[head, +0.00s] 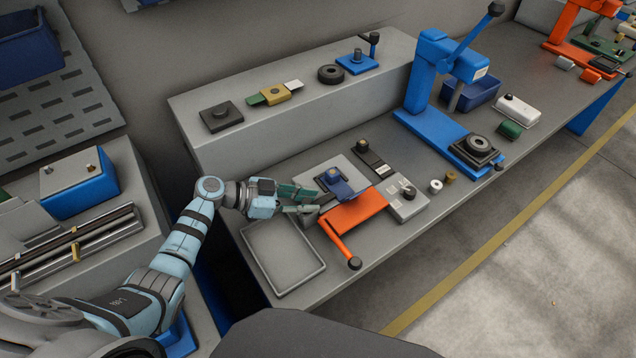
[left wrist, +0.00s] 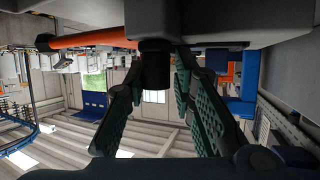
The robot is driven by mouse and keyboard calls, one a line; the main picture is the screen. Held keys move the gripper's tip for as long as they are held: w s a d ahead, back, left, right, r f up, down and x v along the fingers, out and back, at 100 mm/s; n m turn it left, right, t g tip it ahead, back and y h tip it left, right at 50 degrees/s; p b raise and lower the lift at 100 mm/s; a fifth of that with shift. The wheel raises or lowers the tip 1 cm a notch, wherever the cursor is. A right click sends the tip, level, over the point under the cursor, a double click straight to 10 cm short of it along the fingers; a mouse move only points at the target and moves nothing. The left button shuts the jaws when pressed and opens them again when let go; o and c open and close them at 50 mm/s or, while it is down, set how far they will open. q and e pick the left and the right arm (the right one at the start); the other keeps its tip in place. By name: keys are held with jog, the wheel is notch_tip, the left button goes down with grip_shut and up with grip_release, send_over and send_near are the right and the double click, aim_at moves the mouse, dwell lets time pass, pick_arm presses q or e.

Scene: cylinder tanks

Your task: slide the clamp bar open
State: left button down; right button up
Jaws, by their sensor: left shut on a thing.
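An orange fixture (head: 352,212) stands on the bench with a blue block (head: 340,185) on its back part and a lever ending in a black ball (head: 354,263). My left gripper (head: 316,197) reaches in from the left at the fixture's left side. In the left wrist view its green-padded fingers (left wrist: 158,82) are on both sides of a short dark knob (left wrist: 155,68), which joins a dark block (left wrist: 158,28). The gripper is shut on this knob, which seems to belong to the clamp bar. The fingers hide most of it in the head view. My right gripper is not in view.
An empty grey tray (head: 284,286) lies in front of my left gripper. A grey plate with a black knob (head: 408,193) is right of the fixture. A blue press (head: 425,85) stands farther right. A raised shelf (head: 310,107) with small parts runs behind.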

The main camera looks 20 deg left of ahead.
pick_arm(q)
jog(key=shift+s, duration=0.35)
jog(key=shift+a+f, duration=0.1)
jog(key=shift+a, duration=0.1)
jog(key=shift+d, duration=0.2)
jog(key=c, duration=1.8)
grip_release()
jog(key=o, duration=0.3)
jog(key=shift+o, duration=0.2)
jog(key=shift+d, duration=0.1)
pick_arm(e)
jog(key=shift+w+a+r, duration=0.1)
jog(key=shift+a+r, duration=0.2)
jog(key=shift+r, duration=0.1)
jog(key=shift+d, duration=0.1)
